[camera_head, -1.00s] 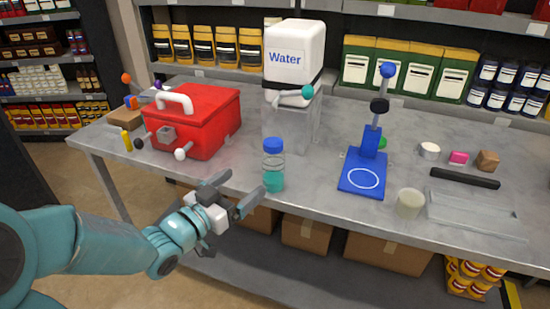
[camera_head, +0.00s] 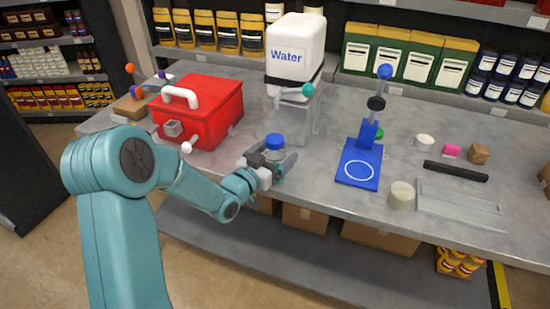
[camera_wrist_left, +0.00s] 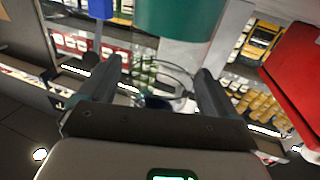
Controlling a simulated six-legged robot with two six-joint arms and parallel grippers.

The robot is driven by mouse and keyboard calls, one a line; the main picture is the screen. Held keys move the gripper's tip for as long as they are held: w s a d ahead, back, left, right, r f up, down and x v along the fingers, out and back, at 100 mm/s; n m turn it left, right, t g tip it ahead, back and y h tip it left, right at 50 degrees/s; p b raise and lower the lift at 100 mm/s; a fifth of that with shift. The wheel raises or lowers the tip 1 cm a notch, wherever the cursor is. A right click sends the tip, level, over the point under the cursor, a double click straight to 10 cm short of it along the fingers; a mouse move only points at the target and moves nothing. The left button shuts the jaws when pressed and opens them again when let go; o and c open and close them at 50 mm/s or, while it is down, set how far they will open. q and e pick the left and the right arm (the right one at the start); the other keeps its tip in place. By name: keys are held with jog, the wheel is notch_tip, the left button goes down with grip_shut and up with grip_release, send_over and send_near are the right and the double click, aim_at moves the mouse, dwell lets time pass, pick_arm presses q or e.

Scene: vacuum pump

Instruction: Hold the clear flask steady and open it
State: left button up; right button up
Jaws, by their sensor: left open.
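The clear flask (camera_head: 277,155), with a blue cap (camera_head: 275,141) and teal liquid, stands upright near the table's front edge. My left gripper (camera_head: 273,160) is open, with its fingers on either side of the flask's body below the cap. In the left wrist view, which looks upside down, the clear flask (camera_wrist_left: 165,55) lies between the spread fingers, with its teal liquid (camera_wrist_left: 180,16) at the top. Contact between fingers and glass cannot be told. The gripper hides part of the flask's lower body in the head view. My right gripper is not in view.
A red box (camera_head: 205,112) with a white handle stands left of the flask. A water container (camera_head: 296,48) on a clear stand is behind it. A blue stand (camera_head: 358,168) and a pale cup (camera_head: 401,195) are to the right, with bare table between.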

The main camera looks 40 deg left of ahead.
pick_arm(q)
jog(key=shift+w+r, duration=0.1)
jog(key=shift+w, duration=0.55)
jog(key=shift+s, duration=0.1)
jog(key=c, duration=1.1)
jog(key=shift+r, duration=0.1)
notch_tip(320, 180, up, 20)
jog(key=shift+f, duration=0.1)
